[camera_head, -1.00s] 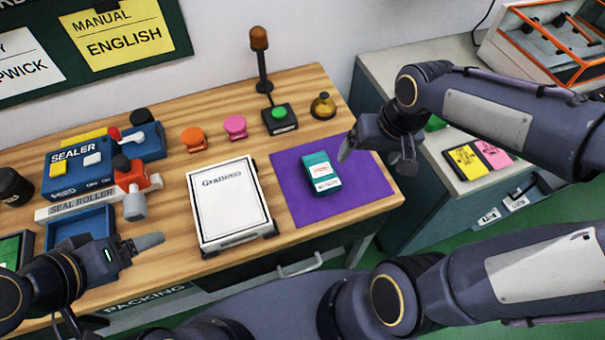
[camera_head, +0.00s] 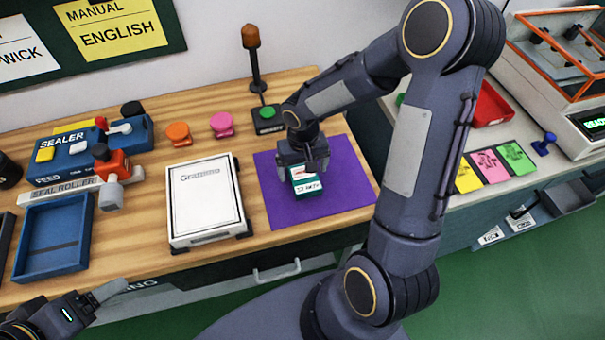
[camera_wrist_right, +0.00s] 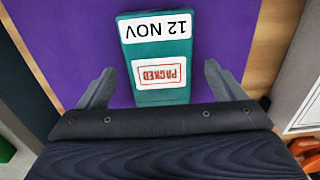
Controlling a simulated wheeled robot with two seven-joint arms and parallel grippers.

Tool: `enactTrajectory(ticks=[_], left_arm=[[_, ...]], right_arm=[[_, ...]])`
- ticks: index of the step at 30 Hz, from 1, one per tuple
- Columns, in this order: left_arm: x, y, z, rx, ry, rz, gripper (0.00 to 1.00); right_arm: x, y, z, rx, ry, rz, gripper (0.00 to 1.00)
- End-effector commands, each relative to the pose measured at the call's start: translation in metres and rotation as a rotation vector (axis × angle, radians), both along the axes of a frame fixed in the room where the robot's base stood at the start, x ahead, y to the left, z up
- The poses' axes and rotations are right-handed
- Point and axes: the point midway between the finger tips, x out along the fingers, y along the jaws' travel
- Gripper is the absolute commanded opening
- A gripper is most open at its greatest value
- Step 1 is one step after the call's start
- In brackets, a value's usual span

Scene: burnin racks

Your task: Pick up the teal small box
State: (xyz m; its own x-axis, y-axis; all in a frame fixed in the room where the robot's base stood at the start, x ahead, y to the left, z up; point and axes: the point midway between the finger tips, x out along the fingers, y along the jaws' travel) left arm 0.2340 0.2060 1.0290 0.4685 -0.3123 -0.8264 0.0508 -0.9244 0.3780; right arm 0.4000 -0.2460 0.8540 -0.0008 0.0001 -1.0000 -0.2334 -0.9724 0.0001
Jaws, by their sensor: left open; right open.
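The teal small box (camera_head: 306,185) lies on the purple mat (camera_head: 345,193) in the head view, partly hidden under my right gripper (camera_head: 303,167). In the right wrist view the teal box (camera_wrist_right: 161,97) shows a "12 NOV" label and a red "PACKED" stamp. My right gripper (camera_wrist_right: 158,90) is open there, with one finger on each side of the box's near end and gaps between. My left gripper (camera_head: 108,293) is open at the lower left, away from the box.
A white framed board (camera_head: 205,200) lies left of the mat. A blue tray (camera_head: 52,240), a sealer (camera_head: 85,155), orange (camera_head: 178,134) and pink (camera_head: 222,125) knobs, and a lamp post (camera_head: 256,70) stand on the wooden bench. A side counter is at the right.

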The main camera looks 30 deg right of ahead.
Motion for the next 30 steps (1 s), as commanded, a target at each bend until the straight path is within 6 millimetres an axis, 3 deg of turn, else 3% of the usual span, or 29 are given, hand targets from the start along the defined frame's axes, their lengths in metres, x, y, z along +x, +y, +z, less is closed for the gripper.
enactTrajectory(ticks=[4, 11, 23, 30], left_arm=[[0.0, 0.0, 0.0, 0.0, 0.0, 0.0, 0.81], [0.0, 0.0, 0.0, 0.0, 0.0, 0.0, 0.81], [0.0, 0.0, 0.0, 0.0, 0.0, 0.0, 0.81], [0.0, 0.0, 0.0, 0.0, 0.0, 0.0, 0.81]], right_arm=[[-0.001, 0.0, -0.016, 0.0, 0.002, -0.001, 0.89], [0.0, -0.001, -0.018, 0.0, -0.001, -0.001, 0.89], [0.0, 0.0, -0.017, 0.0, -0.001, 0.0, 0.39], [0.0, 0.0, -0.016, 0.0, -0.002, 0.0, 0.38]])
